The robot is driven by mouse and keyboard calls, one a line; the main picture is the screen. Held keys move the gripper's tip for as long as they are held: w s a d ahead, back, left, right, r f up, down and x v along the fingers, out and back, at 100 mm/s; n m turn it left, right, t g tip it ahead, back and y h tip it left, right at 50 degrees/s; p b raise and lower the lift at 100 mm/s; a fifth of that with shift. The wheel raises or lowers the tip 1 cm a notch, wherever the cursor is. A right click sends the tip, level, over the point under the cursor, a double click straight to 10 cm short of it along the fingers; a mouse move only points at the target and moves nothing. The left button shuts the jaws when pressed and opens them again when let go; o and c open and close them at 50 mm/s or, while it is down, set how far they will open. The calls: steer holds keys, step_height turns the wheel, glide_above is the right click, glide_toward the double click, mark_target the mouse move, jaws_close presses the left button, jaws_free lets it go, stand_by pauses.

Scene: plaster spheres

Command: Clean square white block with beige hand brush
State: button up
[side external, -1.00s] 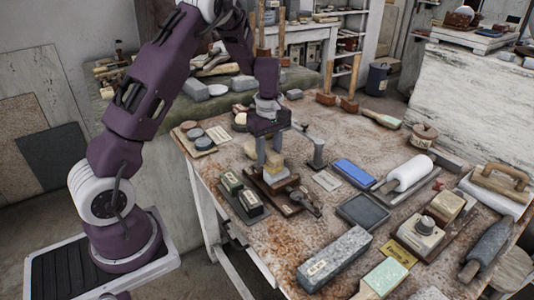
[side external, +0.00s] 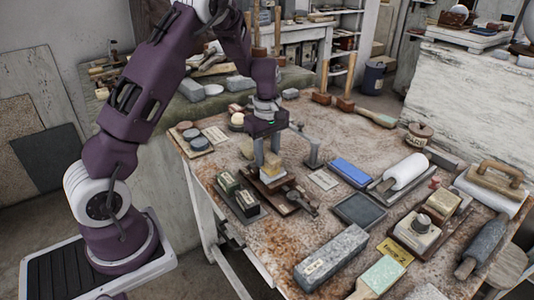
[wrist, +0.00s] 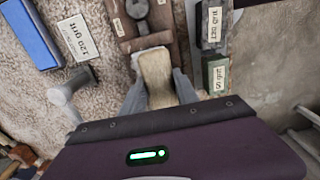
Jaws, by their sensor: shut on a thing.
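My gripper (side external: 267,153) is shut on the beige hand brush (wrist: 157,78), whose tan top shows between the fingers in the wrist view. In the side view the brush (side external: 270,163) is low over the square white block (side external: 273,177), which sits on a dark wooden holder (side external: 293,197) with a metal clamp. In the wrist view only a pale edge of the block (wrist: 148,52) shows past the brush. The brush hides most of the block's top. The brush looks to be on or just above it; I cannot tell whether they touch.
Grit-labelled stones (side external: 240,196) stand close to the left of the holder. A metal post (side external: 312,154) stands close on the right. A blue box (side external: 350,172), a grey tray (side external: 359,210) and a long grey stone (side external: 331,257) lie to the right and front. The front-left tabletop is bare.

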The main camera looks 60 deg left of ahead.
steer(key=shift+f, duration=0.4)
steer(key=shift+d, duration=0.1)
steer(key=shift+d, duration=1)
steer(key=shift+a, duration=2.2)
steer(key=shift+d, duration=0.1)
steer(key=shift+d, duration=2.1)
